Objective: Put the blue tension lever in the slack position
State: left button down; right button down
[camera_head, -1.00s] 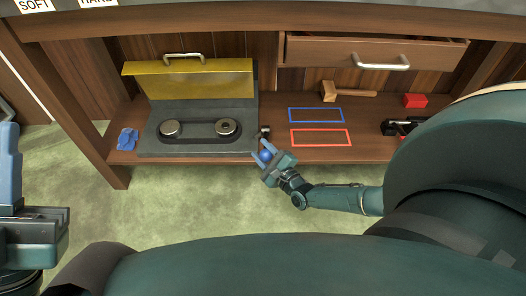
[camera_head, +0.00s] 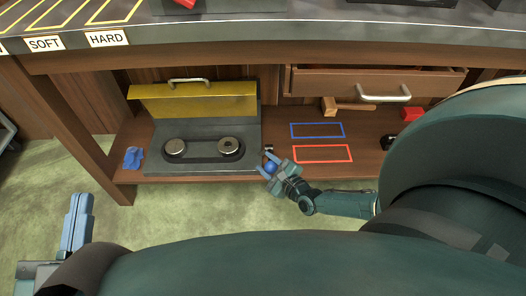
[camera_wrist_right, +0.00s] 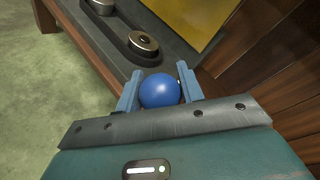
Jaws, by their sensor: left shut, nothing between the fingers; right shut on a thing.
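The blue tension lever shows as a round blue knob (camera_head: 271,167) at the right front corner of the dark grey machine base (camera_head: 200,167). My right gripper (camera_head: 269,171) is around this knob, shut on it. In the right wrist view the knob (camera_wrist_right: 159,91) sits between the two light blue fingers (camera_wrist_right: 160,92). The lever's shaft is mostly hidden behind the knob and fingers. My left gripper (camera_head: 79,212) is shut and empty at the lower left, over the floor and away from the shelf.
Two pulleys (camera_head: 230,147) with a dark belt sit on the base, below a raised yellow cover (camera_head: 195,102). A blue object (camera_head: 133,158) lies left of the base. Blue and red outlines (camera_head: 322,153), a mallet (camera_head: 330,107) and a red block (camera_head: 411,114) are to the right.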

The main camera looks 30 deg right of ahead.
pick_arm(q)
jog(key=shift+a+f+m+g+y+p, duration=0.1)
jog(key=shift+a+m+g+y+p, duration=0.5)
jog(key=shift+p, duration=1.7)
pick_arm(e)
jog(key=w+d+r+m+g+y, duration=0.1)
jog(key=w+d+r+m+g, duration=0.1)
jog(key=w+r+g, duration=0.2)
jog(key=shift+w+d+r+m+g, duration=0.15)
jog(key=shift+d+r+m+g, duration=0.25)
jog(key=shift+r+g, duration=0.15)
pick_arm(q)
jog(key=shift+d+t, duration=0.15)
jog(key=shift+t, duration=0.15)
jog(key=shift+s+f, duration=0.15)
pick_arm(e)
jog(key=shift+w+d, duration=0.1)
jog(key=c, duration=0.9)
grip_release()
pick_arm(q)
jog(key=shift+n, duration=0.3)
